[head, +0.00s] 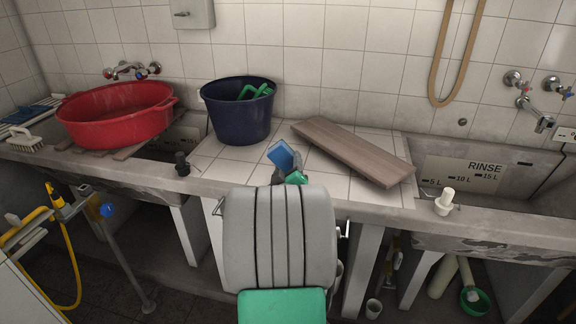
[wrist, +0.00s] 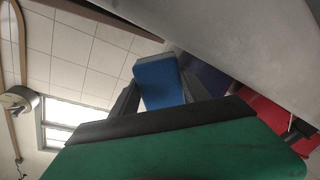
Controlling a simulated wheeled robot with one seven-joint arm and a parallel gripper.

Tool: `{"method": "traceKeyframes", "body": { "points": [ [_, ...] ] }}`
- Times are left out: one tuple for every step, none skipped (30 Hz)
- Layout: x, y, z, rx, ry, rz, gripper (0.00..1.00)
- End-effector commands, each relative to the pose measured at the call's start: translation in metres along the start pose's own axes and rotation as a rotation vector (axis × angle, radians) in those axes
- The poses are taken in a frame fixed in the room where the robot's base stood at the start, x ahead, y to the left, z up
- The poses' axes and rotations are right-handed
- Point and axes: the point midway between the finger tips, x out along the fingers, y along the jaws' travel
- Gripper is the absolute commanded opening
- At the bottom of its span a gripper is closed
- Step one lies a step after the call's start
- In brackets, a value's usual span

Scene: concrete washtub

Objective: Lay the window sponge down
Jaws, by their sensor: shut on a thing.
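The window sponge (head: 284,156) is a blue block held in my gripper (head: 284,171), above the tiled counter between the two basins. In the wrist view the blue sponge (wrist: 160,82) sits between the dark fingers (wrist: 158,98), tilted, with its upper end sticking out past them. My gripper is shut on it. In the head view my own arm hides the lower part of the gripper and the counter's front edge below it. I cannot tell how high the sponge is above the tiles.
A dark blue bucket (head: 238,122) with a green item in it stands behind the gripper. A wooden board (head: 352,150) lies to the right. A red tub (head: 116,113) is at the left. The RINSE basin (head: 484,174) is at the right. Bare tiles (head: 226,160) show left of the gripper.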

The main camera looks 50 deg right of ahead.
Motion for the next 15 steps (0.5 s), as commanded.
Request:
{"method": "traceKeyframes", "body": {
  "points": [
    [0.0000,-0.0007,0.0008,0.000,0.000,0.000,0.21],
    [0.0000,-0.0009,0.0011,0.000,0.000,0.000,0.21],
    [0.0000,-0.0012,0.0014,0.000,0.000,0.000,0.21],
    [0.0000,-0.0014,0.0017,0.000,0.000,0.000,0.21],
    [0.0000,-0.0016,0.0019,0.000,0.000,0.000,0.21],
    [0.0000,-0.0019,0.0022,0.000,0.000,0.000,0.21],
    [0.0000,-0.0021,0.0025,0.000,0.000,0.000,0.21],
    [0.0000,-0.0023,0.0027,0.000,0.000,0.000,0.21],
    [0.0000,-0.0026,0.0031,0.000,0.000,0.000,0.21],
    [0.0000,-0.0029,0.0033,0.000,0.000,0.000,0.21],
    [0.0000,-0.0031,0.0036,0.000,0.000,0.000,0.21],
    [0.0000,-0.0033,0.0039,0.000,0.000,0.000,0.21],
    [0.0000,-0.0035,0.0042,0.000,0.000,0.000,0.21],
    [0.0000,-0.0038,0.0044,0.000,0.000,0.000,0.21],
    [0.0000,-0.0041,0.0048,0.000,0.000,0.000,0.21]
  ]
}}
